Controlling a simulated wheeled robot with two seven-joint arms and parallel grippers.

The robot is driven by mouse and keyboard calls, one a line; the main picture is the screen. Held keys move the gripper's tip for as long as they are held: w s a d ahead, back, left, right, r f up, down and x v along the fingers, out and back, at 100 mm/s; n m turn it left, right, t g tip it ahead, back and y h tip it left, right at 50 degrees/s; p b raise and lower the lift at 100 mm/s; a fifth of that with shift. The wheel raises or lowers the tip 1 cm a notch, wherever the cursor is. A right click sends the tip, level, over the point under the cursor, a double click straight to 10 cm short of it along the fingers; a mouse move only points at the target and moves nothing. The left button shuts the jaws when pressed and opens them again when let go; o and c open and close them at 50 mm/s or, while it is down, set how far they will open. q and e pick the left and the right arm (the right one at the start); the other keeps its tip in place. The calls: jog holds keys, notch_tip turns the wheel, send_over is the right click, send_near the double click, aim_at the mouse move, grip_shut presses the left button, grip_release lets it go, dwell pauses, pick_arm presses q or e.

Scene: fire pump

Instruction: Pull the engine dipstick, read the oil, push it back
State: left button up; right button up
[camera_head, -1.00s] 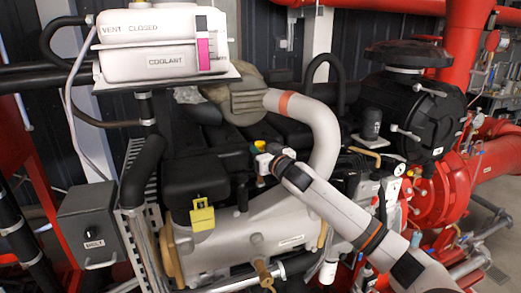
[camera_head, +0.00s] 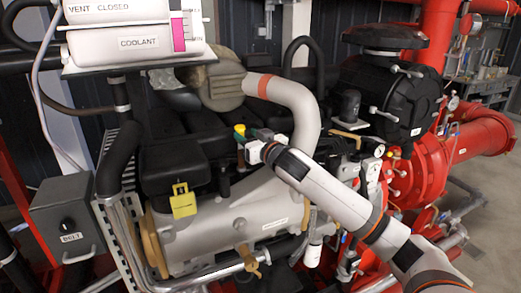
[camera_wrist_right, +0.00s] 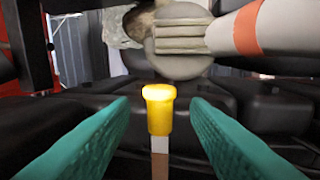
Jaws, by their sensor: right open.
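The engine dipstick's yellow handle (camera_wrist_right: 158,112) stands upright in the right wrist view, with a pale and brown stem below it. My right gripper (camera_wrist_right: 157,132) is open, with one teal finger on each side of the handle and a visible gap on both sides. In the head view, the yellow handle (camera_head: 239,130) shows above the engine, at the tip of my right gripper (camera_head: 245,143), whose arm comes in from the lower right. The lower stem is hidden there. No oil mark can be read. My left gripper is not in view.
A white coolant tank (camera_head: 135,22) stands upper left. A yellow tag (camera_head: 184,201) hangs on the engine's front (camera_head: 225,220). A grey pipe with an orange band (camera_head: 300,110) arches behind my arm. A grey belt box (camera_head: 66,215) is at left; red pump piping (camera_head: 475,142) fills the right.

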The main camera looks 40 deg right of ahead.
jog(key=s+b, duration=0.2)
jog(key=s, duration=0.5)
jog(key=shift+a, duration=0.3)
